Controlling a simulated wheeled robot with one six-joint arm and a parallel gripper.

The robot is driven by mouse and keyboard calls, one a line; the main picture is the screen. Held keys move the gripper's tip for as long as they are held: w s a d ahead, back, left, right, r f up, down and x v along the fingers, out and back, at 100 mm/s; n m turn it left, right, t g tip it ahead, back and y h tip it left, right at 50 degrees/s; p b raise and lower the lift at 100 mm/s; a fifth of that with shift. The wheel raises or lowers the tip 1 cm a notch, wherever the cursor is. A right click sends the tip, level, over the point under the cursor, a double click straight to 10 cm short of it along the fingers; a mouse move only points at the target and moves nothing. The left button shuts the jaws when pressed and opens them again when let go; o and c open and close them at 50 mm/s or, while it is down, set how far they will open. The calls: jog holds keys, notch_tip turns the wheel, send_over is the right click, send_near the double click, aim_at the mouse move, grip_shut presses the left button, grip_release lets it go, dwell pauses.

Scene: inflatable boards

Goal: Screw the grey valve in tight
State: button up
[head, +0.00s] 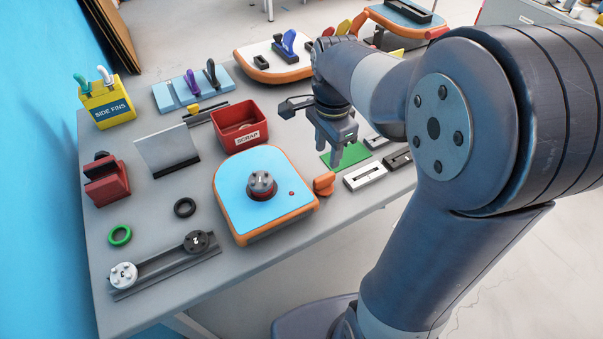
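A grey valve (261,185) with a knobbed top sits in the middle of the blue-and-orange board (232,205), with a dark red ring around its base. I cannot tell from here how deep it is seated. My gripper (330,153) points down to the right of the board, above or near a green mat (350,154). Its two fingers are apart and I see nothing between them. An orange plug-like part (324,183) stands at the board's right edge.
A rail (165,266) at the front left holds a white valve (124,275) and a dark valve (196,241). A green ring (120,235) and a black ring (185,207) lie nearby. A red scrap bin (232,143) stands behind the board. Slotted blocks (365,176) lie right.

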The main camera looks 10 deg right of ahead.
send_over(325, 176)
jog(key=f, duration=0.5)
jog(key=shift+s+a+f, duration=0.15)
jog(key=shift+s, duration=0.25)
jog(key=shift+w+f, duration=0.2)
jog(key=shift+f, duration=1.1)
jog(key=shift+w+f, duration=0.2)
jog(key=shift+f, duration=1.1)
jog(key=shift+c, duration=0.2)
grip_shut()
